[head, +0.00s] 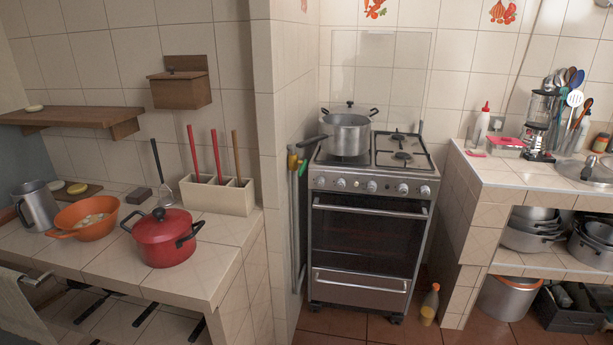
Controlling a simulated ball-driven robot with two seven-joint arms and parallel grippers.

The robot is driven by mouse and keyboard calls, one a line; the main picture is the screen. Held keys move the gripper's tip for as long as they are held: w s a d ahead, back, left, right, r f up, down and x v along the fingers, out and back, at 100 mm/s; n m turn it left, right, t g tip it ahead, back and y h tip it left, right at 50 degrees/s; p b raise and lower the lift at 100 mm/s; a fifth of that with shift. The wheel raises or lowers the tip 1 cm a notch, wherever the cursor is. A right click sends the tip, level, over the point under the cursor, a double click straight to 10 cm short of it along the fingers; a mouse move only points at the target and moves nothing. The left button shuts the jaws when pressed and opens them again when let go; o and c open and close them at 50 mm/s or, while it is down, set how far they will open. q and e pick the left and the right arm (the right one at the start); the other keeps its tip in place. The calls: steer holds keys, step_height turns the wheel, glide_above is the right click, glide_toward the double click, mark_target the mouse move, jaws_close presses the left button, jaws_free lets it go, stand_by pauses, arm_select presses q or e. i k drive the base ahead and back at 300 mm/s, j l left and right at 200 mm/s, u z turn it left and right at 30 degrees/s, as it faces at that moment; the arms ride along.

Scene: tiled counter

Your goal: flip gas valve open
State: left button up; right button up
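A gas pipe (293,225) runs up the tiled wall in the narrow gap to the left of the stove. A small yellow fitting (292,161) and a green piece (302,168) show near its upper end, where the gas valve appears to be. They are too small for me to tell the handle's position. The stove (372,200) stands just right of the pipe, with a lidded steel pot (346,134) on a left burner. Neither of my grippers is in view.
The left tiled counter holds a red pot (163,238), an orange bowl (87,217) and a utensil box (218,195). A wall corner (272,130) stands between it and the pipe. A bottle (430,305) stands on the floor right of the stove.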

mark_target(301, 170)
steer(key=i+l+u, duration=0.15)
steer(key=i+l, duration=0.15)
steer(key=i+l+u, duration=0.1)
steer(key=i+l, duration=0.4)
steer(key=i, duration=0.2)
steer(key=i+l, duration=0.6)
steer(key=i+j+u, duration=0.05)
steer(key=i, duration=0.05)
